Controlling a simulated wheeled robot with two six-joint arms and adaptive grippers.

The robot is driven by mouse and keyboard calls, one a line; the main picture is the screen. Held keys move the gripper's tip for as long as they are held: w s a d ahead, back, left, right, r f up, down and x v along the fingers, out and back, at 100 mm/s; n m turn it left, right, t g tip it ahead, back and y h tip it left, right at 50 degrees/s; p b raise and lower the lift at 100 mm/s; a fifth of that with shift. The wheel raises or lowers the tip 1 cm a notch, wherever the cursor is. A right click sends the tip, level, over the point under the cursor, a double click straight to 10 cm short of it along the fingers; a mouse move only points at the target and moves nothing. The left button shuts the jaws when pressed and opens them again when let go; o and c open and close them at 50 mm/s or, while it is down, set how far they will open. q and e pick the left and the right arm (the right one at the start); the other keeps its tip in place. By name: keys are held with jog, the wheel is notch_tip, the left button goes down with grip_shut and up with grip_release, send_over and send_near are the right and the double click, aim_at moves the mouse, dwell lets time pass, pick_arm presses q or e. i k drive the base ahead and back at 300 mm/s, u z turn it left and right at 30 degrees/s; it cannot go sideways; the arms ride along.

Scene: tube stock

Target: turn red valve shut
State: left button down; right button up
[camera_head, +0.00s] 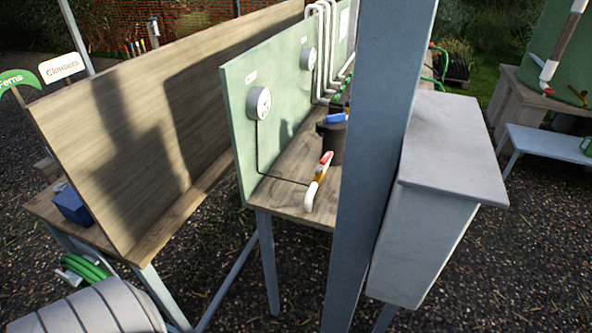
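I cannot make out a red valve for certain. A white stick-shaped item with red and yellow parts (319,182) is at the near end of the wooden bench (290,193). White bent pipes (321,60) run down the pale green panel (238,110) at the back of that bench, with small green parts near their lower ends. At the far right, a white pipe with a red band (549,70) slants in front of another green panel. The grey post hides part of the bench.
A grey post (372,130) and a grey box (440,160) stand close on the right of the bench. A dark pot (331,146) and round gauges (259,103) are at the bench. A tall wooden board (130,120) is at left. Gravel is clear at lower right.

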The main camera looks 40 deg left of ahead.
aim_at(324, 160)
jog(key=z, duration=0.05)
jog(key=k, duration=0.75)
jog(key=u, duration=0.8)
jog(key=i, duration=1.35)
jog(key=z, duration=0.65)
